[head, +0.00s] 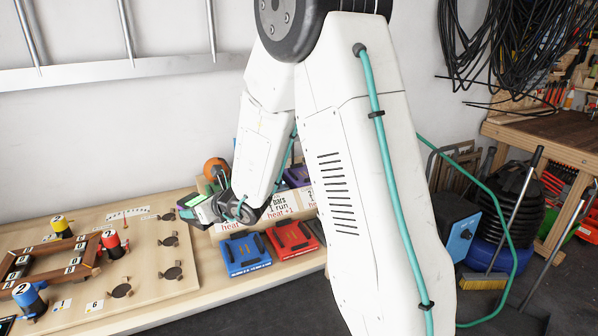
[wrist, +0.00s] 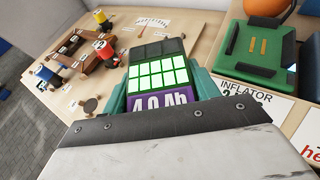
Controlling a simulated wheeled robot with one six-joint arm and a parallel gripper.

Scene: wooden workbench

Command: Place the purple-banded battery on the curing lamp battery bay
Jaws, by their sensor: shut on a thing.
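The purple-banded battery (wrist: 158,72) is between the jaws of my gripper (head: 203,208). It has a dark top, rows of lit green cells and a purple band reading "4.0 Ah". In the head view it shows small, with a green face (head: 192,200), above the bench's back part. My gripper is shut on it, and the wrist view shows teal fingers on both sides. A green bay (wrist: 256,46) with black rails and yellow contacts lies right of the battery, beside an "INFLATOR" label. I cannot pick out the curing lamp bay; my arm hides part of the bench.
A blue unit (head: 244,254) and a red unit (head: 291,238) sit at the bench's front edge, below labelled signs. An orange ball-like thing (head: 217,169) stands behind my gripper.

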